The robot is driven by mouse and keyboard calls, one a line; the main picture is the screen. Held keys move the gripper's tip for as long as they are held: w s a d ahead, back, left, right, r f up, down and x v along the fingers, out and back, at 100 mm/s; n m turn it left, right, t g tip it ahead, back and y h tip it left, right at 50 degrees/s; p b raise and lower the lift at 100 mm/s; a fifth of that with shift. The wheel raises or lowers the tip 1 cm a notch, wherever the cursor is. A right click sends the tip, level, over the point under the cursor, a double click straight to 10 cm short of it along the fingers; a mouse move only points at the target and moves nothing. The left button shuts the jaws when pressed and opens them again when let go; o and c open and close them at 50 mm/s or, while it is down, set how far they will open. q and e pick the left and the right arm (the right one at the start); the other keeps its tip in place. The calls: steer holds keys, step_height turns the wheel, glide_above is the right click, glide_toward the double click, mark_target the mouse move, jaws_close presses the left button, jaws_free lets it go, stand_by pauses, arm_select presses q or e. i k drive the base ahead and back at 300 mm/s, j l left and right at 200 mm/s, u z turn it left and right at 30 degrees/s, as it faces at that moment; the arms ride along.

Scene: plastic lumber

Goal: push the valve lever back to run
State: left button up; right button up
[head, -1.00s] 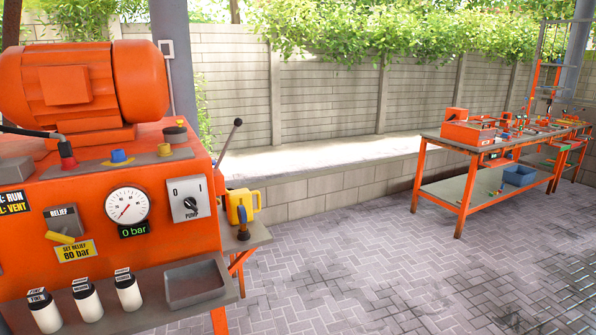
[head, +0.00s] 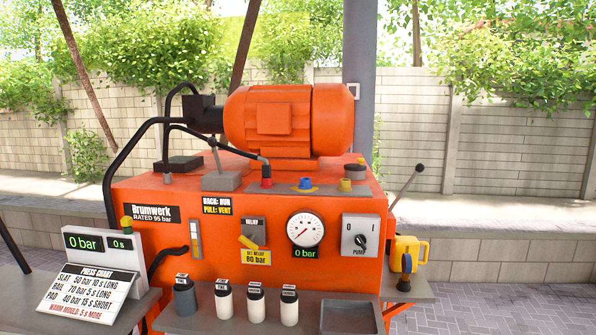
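The valve lever (head: 216,157) is a thin rod with a dark knob. It rises from a grey block (head: 222,182) on top of the orange power unit (head: 150,190). It stands near upright, leaning slightly left; its tilt toward or away from me is hard to tell. The label below it (head: 217,207) reads "BACK: RUN, PULL: VENT". The round gauge (head: 306,230) has a readout of 0 bar. Neither of my grippers is in view.
An orange motor (head: 290,120) and black hoses (head: 125,165) stand behind and beside the lever. White bottles (head: 255,304), a grey tray (head: 350,318) and a press chart (head: 90,292) are in front.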

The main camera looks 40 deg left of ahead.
mark_target(212, 142)
steer(key=u, duration=2.6)
steer(key=k+l+u, duration=0.1)
steer(key=l+u, duration=0.25)
steer(key=l, duration=1.2)
steer(key=k+l, duration=0.15)
steer(key=l, duration=1.25)
steer(key=k+l, duration=0.15)
steer(key=l, duration=0.55)
